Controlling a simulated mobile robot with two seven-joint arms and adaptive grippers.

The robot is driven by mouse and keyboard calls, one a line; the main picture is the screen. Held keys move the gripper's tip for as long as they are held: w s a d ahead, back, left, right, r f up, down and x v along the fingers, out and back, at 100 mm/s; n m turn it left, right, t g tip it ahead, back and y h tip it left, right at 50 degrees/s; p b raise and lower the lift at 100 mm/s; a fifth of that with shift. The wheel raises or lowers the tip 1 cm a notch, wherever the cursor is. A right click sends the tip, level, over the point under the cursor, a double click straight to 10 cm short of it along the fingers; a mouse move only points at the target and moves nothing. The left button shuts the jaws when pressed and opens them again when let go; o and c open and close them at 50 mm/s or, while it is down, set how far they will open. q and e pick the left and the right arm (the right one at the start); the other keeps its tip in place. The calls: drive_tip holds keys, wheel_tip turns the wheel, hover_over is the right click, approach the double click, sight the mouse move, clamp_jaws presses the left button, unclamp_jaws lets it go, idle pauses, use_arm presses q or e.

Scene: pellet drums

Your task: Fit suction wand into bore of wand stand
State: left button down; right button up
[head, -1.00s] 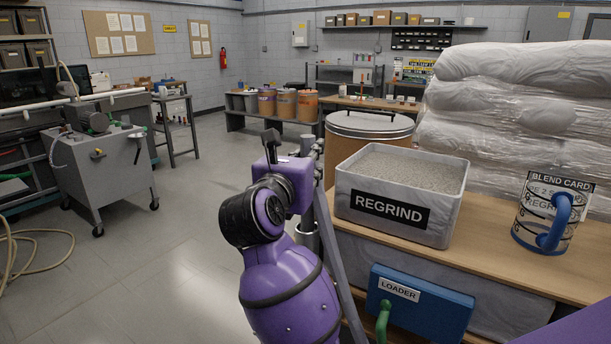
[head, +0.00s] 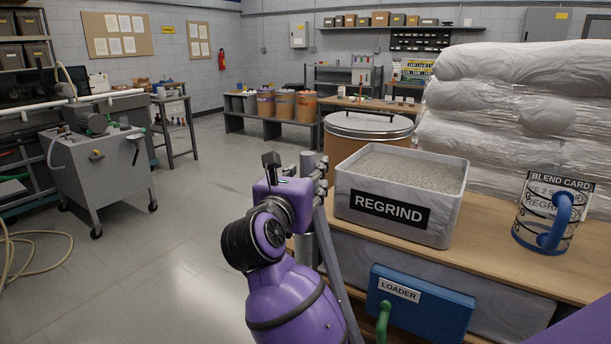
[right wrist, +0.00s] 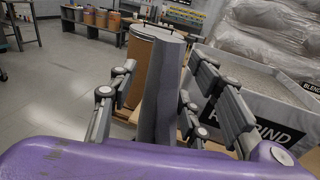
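My right gripper (head: 320,178) is at the end of the purple arm in the middle of the head view. A grey upright tube (head: 308,220), which looks like the suction wand, stands beside it; a slanting grey bar (head: 342,268) runs down to its right. In the right wrist view the grey tube (right wrist: 160,90) rises between the spread fingers of the gripper (right wrist: 158,98), with a visible gap on the left side. The fingers look open around it, not pressed on it. I cannot make out the wand stand's bore. My left gripper is out of view.
A wooden bench (head: 480,255) at right holds the REGRIND bin (head: 440,215) and a blue-handled mug (head: 545,215). A blue LOADER box (head: 425,305) is on its front. A lidded drum (head: 365,140) stands behind.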

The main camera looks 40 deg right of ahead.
drive_tip(key=shift+r, duration=0.1)
drive_tip(key=shift+r, duration=0.3)
drive_tip(key=s+a+f+n+h+b, duration=0.2)
drive_tip(key=s+a+n+h, duration=0.15)
drive_tip(key=s+a, duration=0.5)
drive_tip(key=s+a+f+m+t+y, duration=0.2)
drive_tip(key=s+a+f+m+y, duration=0.3)
drive_tip(key=f+m, duration=0.65)
drive_tip(key=a+f+m+t+y, duration=0.25)
drive_tip(key=f+m+y, duration=0.45)
drive_tip(key=f+m, duration=0.4)
drive_tip(key=s+a+f+m+t+y, duration=0.35)
drive_tip(key=f+m+y, duration=0.25)
drive_tip(key=f+m, duration=0.55)
drive_tip(key=s+d+f+n+g, duration=0.1)
drive_tip(key=s+f+g, duration=0.4)
drive_tip(key=s+f, duration=0.6)
drive_tip(key=s+d+f+n+g, duration=0.2)
drive_tip(key=s+f+n+g, duration=0.2)
drive_tip(key=s+f, duration=0.6)
drive_tip(key=shift+s+d+f+g, duration=0.2)
drive_tip(key=shift+s+f+g, duration=0.15)
drive_tip(key=shift+s+g, duration=0.85)
